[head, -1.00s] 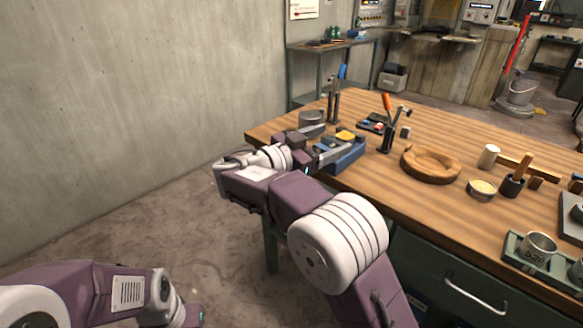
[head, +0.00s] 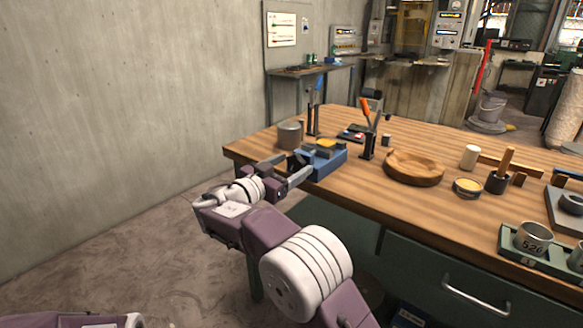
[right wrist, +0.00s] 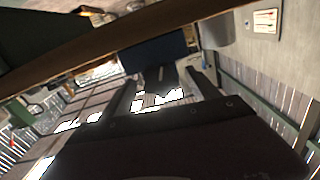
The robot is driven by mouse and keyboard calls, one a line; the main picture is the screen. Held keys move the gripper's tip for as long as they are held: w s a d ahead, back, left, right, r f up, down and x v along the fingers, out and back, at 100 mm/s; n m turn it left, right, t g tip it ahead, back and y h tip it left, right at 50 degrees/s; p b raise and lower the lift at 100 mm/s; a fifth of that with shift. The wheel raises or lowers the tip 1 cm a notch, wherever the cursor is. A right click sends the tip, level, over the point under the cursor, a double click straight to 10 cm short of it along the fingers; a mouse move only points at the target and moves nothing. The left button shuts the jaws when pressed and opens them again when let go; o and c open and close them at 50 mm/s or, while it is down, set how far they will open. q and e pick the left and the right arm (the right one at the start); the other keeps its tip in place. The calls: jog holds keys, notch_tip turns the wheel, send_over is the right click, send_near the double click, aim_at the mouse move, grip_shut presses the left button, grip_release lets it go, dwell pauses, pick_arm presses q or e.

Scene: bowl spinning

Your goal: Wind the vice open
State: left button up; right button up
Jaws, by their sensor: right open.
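The blue vice (head: 322,162) sits at the near left corner of the wooden bench, with a yellow piece (head: 326,144) at its top. My right gripper (head: 297,166) is open at the vice's near left end, its two fingers pointing at it. In the right wrist view the open fingers (right wrist: 160,78) reach towards the dark blue vice body (right wrist: 150,52). A dark part shows between the fingers; I cannot tell whether they touch it. The vice's handle is not clear in either view. My left gripper is out of view.
Open floor lies left of the bench.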

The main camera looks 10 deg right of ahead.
jog(key=shift+w+d, duration=0.1)
jog(key=shift+d, duration=0.1)
jog(key=c, duration=1.4)
jog(key=shift+o, duration=0.2)
